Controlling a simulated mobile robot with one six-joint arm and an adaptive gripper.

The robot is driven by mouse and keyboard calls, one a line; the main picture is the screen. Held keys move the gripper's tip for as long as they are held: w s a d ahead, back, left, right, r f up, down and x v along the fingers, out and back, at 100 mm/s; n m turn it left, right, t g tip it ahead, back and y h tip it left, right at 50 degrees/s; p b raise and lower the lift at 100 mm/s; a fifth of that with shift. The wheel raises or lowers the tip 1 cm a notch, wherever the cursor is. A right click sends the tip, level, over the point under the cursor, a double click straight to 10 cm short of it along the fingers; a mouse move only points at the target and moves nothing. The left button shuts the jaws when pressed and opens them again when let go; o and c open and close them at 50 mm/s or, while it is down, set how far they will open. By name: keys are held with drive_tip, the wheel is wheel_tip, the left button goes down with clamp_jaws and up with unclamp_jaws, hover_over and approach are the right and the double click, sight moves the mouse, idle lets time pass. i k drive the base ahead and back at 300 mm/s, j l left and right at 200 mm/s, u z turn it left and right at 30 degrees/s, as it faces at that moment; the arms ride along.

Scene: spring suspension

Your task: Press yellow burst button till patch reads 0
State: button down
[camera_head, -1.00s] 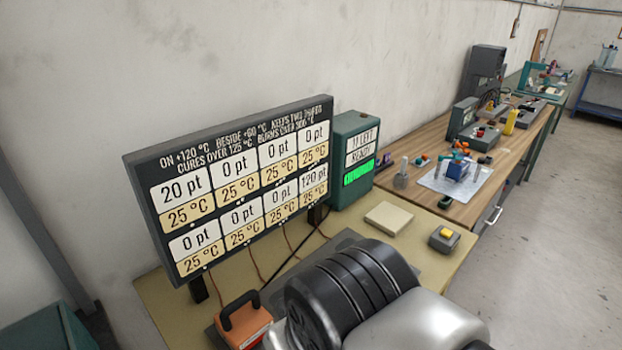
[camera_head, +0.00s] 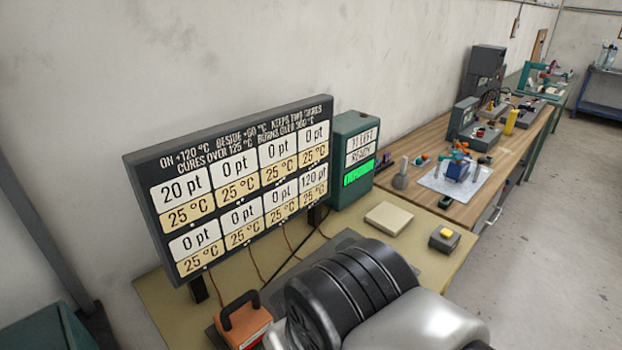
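The yellow button (camera_head: 446,233) sits on top of a small dark grey box (camera_head: 443,242) at the right front of the near bench. Nothing covers it. The patch display board (camera_head: 230,185) reads 20 pt at upper left, 120 pt at lower right, and 0 pt in the other cells. All its cells read 25 °C. A green unit (camera_head: 345,150) beside it shows a small count marked LEFT, the word READY and a lit green bar (camera_head: 358,173). My black and silver arm links fill the bottom middle. My gripper is not in view.
A pale flat block (camera_head: 388,218) lies on the bench (camera_head: 425,262) left of the button box. An orange block with a black handle (camera_head: 242,325) stands at front left. Dark plates lie partly behind my arm. A wooden bench with other items stretches beyond.

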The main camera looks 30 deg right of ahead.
sight(446, 232)
drive_tip(key=l+z, duration=0.35)
drive_tip(key=i+l+z, duration=0.2)
drive_tip(key=l+z, duration=0.15)
drive_tip(key=l, duration=0.15)
drive_tip(key=i+l+z, duration=0.15)
drive_tip(key=l+z, duration=0.2)
drive_tip(key=i+l+z, duration=0.25)
drive_tip(key=l+z, duration=0.15)
